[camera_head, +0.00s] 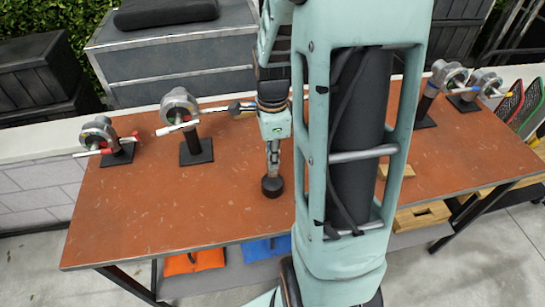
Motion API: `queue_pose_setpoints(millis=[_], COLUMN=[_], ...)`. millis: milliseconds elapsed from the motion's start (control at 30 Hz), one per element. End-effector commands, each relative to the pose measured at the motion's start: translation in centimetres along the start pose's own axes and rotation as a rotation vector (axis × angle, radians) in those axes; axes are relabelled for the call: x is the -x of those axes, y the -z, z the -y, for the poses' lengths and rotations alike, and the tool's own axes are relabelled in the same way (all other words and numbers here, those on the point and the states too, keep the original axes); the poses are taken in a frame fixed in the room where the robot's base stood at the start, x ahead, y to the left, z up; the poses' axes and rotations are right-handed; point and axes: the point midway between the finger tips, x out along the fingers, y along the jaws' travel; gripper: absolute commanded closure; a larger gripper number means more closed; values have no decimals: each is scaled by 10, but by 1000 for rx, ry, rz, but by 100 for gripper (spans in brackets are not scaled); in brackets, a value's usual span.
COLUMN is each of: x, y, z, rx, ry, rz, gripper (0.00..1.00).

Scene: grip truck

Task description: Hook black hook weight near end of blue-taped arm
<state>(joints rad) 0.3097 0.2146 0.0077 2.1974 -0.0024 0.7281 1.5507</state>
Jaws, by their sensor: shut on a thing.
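My gripper (273,148) points down above the middle of the orange-brown table. It is shut on the hook weight, whose black rounded bottom (272,187) hangs below the fingers. The fingers hide the weight's hook. A stand at the right (449,74) has a round metal head, and a small blue-marked part (449,88) shows beside it, too small to make out well. Another rod (241,107) reaches out left of my arm, with its far part hidden behind my arm. I cannot tell surely which one is the blue-taped arm.
Another stand (485,83) is at the far right. Wooden blocks (422,215) show right of my arm. The table's front left is clear.

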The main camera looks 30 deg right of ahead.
Motion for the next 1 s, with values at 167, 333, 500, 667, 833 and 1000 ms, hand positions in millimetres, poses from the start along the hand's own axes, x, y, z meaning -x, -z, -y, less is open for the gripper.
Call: queue_pose_setpoints(millis=[167,333,500,667,833,1000], x=[-1,2,8,15,21,25], y=[0,0,0,0,0,0], z=[-1,-1,0,0,0,0], rx=[0,0,1,1,1,0], ry=[-3,-2,-1,0,1,1], rz=[0,0,0,0,0,0], gripper=[100,100,100,100,100,100])
